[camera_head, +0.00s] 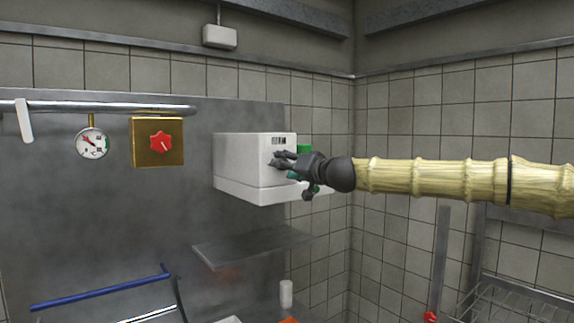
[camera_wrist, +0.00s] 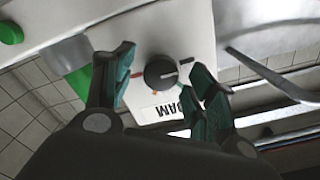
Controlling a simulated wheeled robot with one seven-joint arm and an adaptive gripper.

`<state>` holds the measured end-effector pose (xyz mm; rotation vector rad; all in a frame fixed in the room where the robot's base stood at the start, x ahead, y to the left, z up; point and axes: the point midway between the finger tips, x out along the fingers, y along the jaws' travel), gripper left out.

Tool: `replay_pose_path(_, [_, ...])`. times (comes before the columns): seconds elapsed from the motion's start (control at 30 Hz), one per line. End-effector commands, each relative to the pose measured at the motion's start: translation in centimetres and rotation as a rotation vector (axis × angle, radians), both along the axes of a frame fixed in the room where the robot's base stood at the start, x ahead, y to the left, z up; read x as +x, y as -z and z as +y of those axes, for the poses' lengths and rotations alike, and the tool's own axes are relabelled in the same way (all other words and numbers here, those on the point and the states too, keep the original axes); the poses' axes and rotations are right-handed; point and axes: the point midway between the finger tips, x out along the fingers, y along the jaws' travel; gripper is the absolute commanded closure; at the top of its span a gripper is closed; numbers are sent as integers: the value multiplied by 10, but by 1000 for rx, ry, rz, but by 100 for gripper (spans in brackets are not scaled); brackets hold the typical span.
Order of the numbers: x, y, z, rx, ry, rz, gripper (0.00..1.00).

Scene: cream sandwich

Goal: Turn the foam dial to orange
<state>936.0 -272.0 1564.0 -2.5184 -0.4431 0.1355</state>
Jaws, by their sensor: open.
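The foam dial (camera_wrist: 160,72) is a round dark knob on a white panel in the wrist view. A light pointer line on it points roughly to the right. A red mark (camera_wrist: 136,75) lies left of it, a dark mark (camera_wrist: 187,60) right, and a small orange mark (camera_wrist: 154,94) below, beside a partly hidden upside-down label (camera_wrist: 168,111). My gripper (camera_wrist: 163,80) is open, its teal-padded fingers on either side of the dial, with visible gaps.
A brass box with a red knob (camera_head: 161,141) and a round gauge (camera_head: 92,143) are on the left wall. A metal shelf (camera_head: 250,246) lies below the machine. A green part (camera_head: 304,149) is beside my gripper. A curved metal rod (camera_wrist: 262,70) shows right of the panel.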

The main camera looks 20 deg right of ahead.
Motion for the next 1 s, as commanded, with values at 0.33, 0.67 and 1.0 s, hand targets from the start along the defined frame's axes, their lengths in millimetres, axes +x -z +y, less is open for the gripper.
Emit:
replay_pose_path(0.33, [2,0,1,0,1,-1,44])
replay_pose_path(0.67, [2,0,0,0,0,0,90])
replay_pose_path(1.0, [2,2,0,59,1,20,90])
